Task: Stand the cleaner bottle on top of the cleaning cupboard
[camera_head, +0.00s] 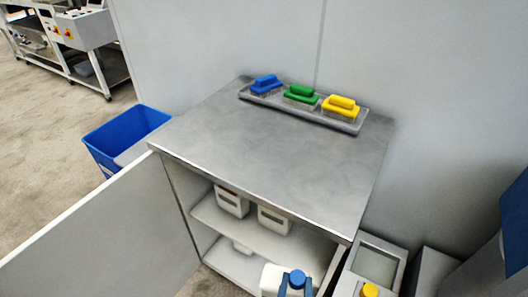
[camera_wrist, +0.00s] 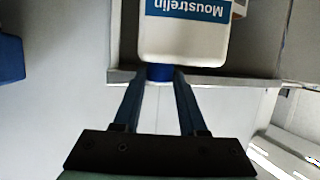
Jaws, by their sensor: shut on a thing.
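The cleaner bottle (camera_wrist: 185,42) is white with a blue cap and a blue label reading "Moustrelin". My gripper (camera_wrist: 159,76) is shut on its blue cap. In the head view the bottle (camera_head: 271,278) shows at the bottom edge, in front of the cupboard's open side and lower than its top, with my gripper (camera_head: 296,284) at the cap. Its lower part is cut off there. The cleaning cupboard (camera_head: 270,150) has a grey metal top, and its door (camera_head: 95,235) stands open to the left.
A tray (camera_head: 350,126) with blue, green and yellow brushes lies along the back of the top; the rest of the top is clear. Two white containers (camera_head: 231,203) stand on the inner shelf. A blue bin (camera_head: 105,145) is at left. A yellow-capped item (camera_head: 369,290) is at lower right.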

